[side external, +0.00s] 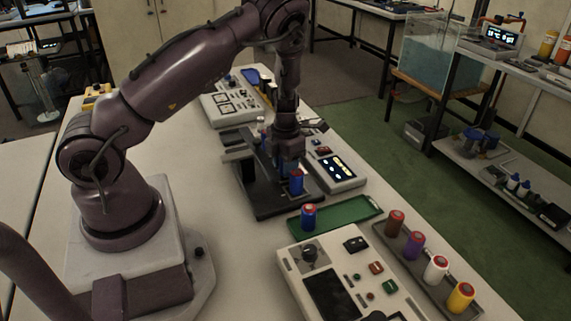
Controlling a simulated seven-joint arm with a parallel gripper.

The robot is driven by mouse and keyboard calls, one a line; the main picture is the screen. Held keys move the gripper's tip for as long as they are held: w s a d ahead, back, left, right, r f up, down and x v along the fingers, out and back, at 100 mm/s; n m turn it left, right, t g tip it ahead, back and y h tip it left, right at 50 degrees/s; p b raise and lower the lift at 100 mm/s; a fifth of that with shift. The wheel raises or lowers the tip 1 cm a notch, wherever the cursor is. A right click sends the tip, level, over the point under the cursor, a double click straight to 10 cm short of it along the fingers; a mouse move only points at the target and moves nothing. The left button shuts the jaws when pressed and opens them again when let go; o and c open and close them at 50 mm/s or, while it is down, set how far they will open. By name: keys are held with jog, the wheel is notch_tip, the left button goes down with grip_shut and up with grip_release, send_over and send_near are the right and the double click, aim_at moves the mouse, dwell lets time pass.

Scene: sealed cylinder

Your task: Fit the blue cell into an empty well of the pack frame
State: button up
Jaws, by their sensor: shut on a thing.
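My gripper (291,168) points down over the black pack frame (265,209), shut on a blue cell (296,184). The cell is upright at the near right part of the frame. I cannot tell whether its lower end is inside a well or just above it. The arm and gripper hide much of the frame and its wells. Another blue cell (308,217) with a red top stands at the left end of the green tray (347,214), apart from my gripper.
A grey tray (415,262) at the right holds brown, purple, white and yellow cells. A control box (333,277) stands in front, and a lit display unit (338,170) sits close to the right of the frame. Bare table lies left of the frame.

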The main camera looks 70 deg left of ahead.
jog(key=shift+f, duration=0.25)
jog(key=shift+f, duration=0.4)
jog(key=o, duration=1)
jog(key=shift+s+f, duration=0.1)
jog(key=shift+s, duration=0.05)
